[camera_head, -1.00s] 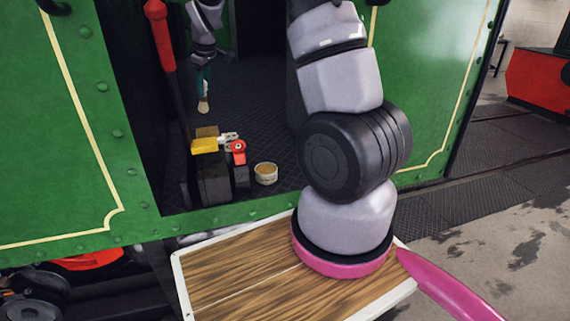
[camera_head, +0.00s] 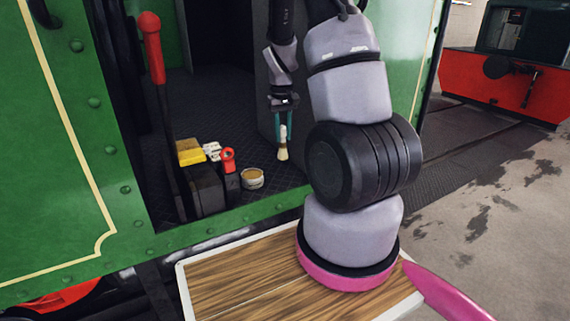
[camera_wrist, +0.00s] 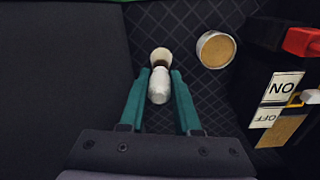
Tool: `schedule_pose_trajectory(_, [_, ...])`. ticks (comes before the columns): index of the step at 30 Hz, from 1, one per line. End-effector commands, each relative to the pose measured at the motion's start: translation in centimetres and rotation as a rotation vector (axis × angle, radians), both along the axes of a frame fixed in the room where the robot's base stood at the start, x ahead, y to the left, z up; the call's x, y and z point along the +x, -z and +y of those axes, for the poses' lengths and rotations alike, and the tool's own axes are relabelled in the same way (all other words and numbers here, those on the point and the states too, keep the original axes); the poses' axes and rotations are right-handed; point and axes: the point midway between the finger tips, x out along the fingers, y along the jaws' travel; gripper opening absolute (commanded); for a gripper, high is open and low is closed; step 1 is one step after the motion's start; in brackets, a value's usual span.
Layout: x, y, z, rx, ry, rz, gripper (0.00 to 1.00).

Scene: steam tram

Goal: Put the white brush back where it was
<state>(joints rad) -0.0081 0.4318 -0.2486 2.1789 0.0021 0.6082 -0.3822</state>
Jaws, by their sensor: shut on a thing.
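The white brush (camera_head: 283,146) hangs in my gripper (camera_head: 283,122) above the dark cab floor, bristles pointing down. My gripper is shut on its white handle. The brush is to the right of a small round tin (camera_head: 252,179) and apart from it. In the wrist view the brush (camera_wrist: 159,86) sits between the teal fingers of my gripper (camera_wrist: 160,92), with its pale bristle end beyond them. The tin (camera_wrist: 216,49) is to its right there, with a tan top.
A dark box with a yellow block (camera_head: 190,152) and a red-ended part (camera_head: 228,160) stands left of the tin. A red-handled lever (camera_head: 152,48) rises further left. Dark patterned floor (camera_head: 225,119) behind the tin is clear. A wooden board (camera_head: 235,293) lies in front.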

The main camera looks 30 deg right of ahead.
Motion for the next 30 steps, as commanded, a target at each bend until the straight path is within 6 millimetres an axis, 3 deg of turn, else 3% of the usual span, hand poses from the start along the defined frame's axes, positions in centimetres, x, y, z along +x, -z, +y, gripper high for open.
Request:
schedule_pose_trajectory(3, [-0.1,2.3,0.0,0.000,0.000,0.004,0.00])
schedule_pose_trajectory(11, [0.0,4.5,0.0,0.000,-0.001,0.001,0.00])
schedule_pose_trajectory(16, [0.0,6.9,0.0,0.000,-0.001,0.002,0.00])
schedule_pose_trajectory(27, [0.1,7.4,0.0,0.000,-0.002,-0.001,0.00])
schedule_pose_trajectory(28, [0.1,7.4,0.0,0.000,-0.002,-0.001,0.39])
schedule_pose_trajectory(30, [0.1,7.3,0.0,0.000,-0.002,-0.002,0.61])
